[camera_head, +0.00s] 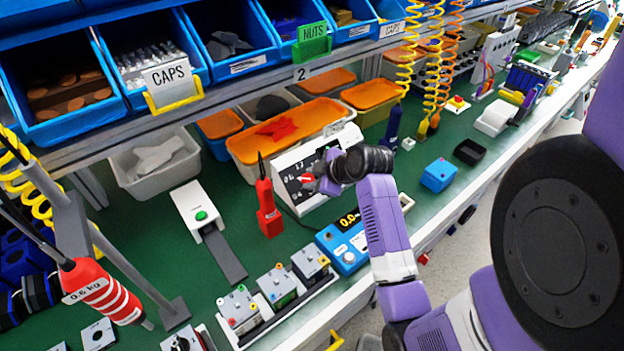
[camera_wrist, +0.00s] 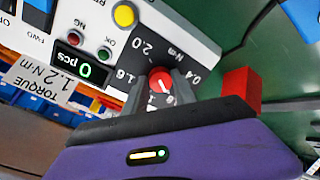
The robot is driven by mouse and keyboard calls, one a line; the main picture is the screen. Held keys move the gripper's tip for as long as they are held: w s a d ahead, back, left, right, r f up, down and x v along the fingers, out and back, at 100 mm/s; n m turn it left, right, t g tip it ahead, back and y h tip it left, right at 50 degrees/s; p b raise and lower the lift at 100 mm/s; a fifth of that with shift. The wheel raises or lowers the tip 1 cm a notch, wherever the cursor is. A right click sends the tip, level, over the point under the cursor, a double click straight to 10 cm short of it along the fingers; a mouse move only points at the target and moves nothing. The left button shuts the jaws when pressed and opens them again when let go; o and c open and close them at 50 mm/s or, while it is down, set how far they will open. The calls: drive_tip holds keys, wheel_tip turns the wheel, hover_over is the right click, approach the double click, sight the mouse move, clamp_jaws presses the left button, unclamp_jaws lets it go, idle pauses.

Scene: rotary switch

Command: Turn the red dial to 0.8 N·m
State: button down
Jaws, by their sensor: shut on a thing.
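The red dial (camera_wrist: 161,77) sits on the dark scale face of a white control box (camera_head: 285,163). The dial also shows in the head view (camera_head: 307,178). My gripper (camera_wrist: 160,86) is shut on the dial, one grey finger on each side of it. The marks 0.4, 1.6 and 2.0 N·m are readable around the dial. A mark on the gripper side is partly hidden by a finger. A white line shows on the dial, but I cannot tell exactly which value it points to. My gripper shows small in the head view (camera_head: 322,178).
A tag reading TORQUE 1.2 N·m (camera_wrist: 40,80) hangs by the box. A yellow button (camera_wrist: 124,15) and a counter showing 0 pcs (camera_wrist: 82,69) are on the panel. A red upright tool (camera_head: 267,208) stands close to the box. A blue meter (camera_head: 343,246) sits in front.

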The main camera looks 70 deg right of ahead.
drive_tip(key=shift+w+n, duration=0.1)
drive_tip(key=shift+n, duration=0.3)
drive_tip(key=c, duration=1.3)
unclamp_jaws()
drive_tip(key=shift+r, duration=0.1)
drive_tip(key=v, duration=0.7)
drive_tip(key=shift+s+r, duration=0.25)
drive_tip(key=shift+s, duration=0.05)
drive_tip(key=shift+a, duration=0.1)
